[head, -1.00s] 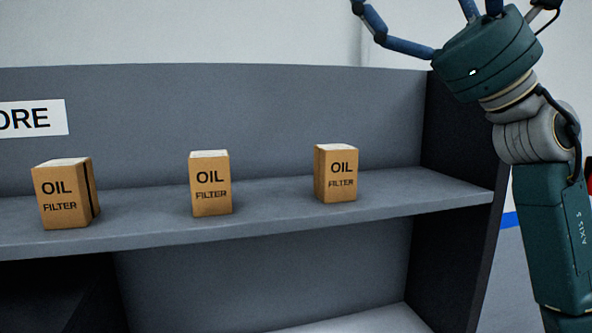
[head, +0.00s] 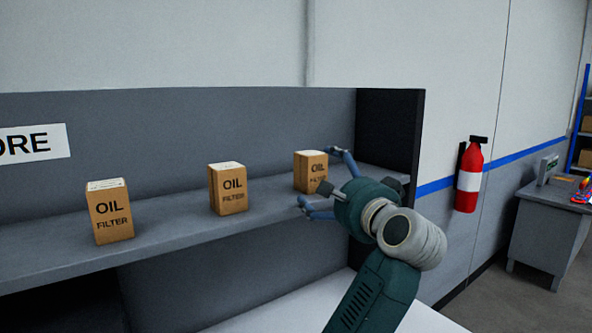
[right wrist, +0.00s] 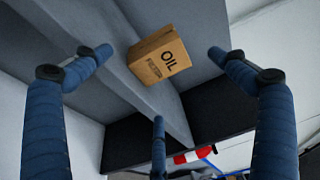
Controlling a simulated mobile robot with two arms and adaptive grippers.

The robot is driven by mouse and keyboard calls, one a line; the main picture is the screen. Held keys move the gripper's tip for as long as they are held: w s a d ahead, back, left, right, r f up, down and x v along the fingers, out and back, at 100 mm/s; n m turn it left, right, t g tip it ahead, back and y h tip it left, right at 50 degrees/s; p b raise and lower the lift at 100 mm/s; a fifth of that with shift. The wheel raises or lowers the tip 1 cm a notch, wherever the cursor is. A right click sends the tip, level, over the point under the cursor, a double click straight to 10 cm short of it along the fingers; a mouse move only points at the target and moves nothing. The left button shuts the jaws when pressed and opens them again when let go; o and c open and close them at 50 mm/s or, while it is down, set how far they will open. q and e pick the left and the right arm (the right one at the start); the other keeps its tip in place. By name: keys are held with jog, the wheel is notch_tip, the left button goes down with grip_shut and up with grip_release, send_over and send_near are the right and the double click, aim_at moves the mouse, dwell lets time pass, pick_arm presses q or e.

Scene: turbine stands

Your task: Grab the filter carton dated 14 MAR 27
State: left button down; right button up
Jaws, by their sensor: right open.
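Three tan cartons marked OIL FILTER stand on the grey shelf (head: 170,239): a left carton (head: 109,216), a middle carton (head: 229,191) and a right carton (head: 306,172). No date can be read on any of them. My right gripper (head: 317,178) is open in front of the right carton, its blue fingers spread to either side and partly covering its front. In the right wrist view, one carton (right wrist: 158,60) shows between the spread fingertips, with no finger clearly touching it. My left gripper is not in view.
The shelf's dark side wall (head: 390,130) rises just right of my right gripper. A sign (head: 32,142) ending in ORE is on the back panel. A red fire extinguisher (head: 469,178) hangs on the wall, and a grey desk (head: 550,225) stands at far right.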

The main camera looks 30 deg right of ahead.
aim_at(315, 174)
jog(key=x, duration=0.1)
jog(key=p+x, duration=0.1)
jog(key=x, duration=0.3)
jog(key=shift+d+f+p, duration=0.1)
jog(key=shift+d+p, duration=0.2)
jog(key=shift+d, duration=0.05)
jog(key=shift+w+a, duration=0.1)
jog(key=shift+w, duration=0.2)
jog(key=shift+w+a, duration=0.1)
jog(key=shift+w, duration=0.05)
jog(key=p+x, duration=0.3)
jog(key=x, duration=0.1)
jog(key=shift+w, duration=0.25)
jog(key=shift+w+f, duration=0.1)
jog(key=shift+w, duration=0.2)
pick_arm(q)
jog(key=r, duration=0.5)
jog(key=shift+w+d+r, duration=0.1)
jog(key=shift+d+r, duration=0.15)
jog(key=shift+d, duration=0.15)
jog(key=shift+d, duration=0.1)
pick_arm(e)
jog(key=shift+c, duration=0.5)
jog(key=shift+s, duration=0.1)
jog(key=c, duration=0.4)
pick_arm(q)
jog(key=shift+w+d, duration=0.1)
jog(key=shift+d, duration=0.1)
pick_arm(e)
jog(key=c, duration=1.2)
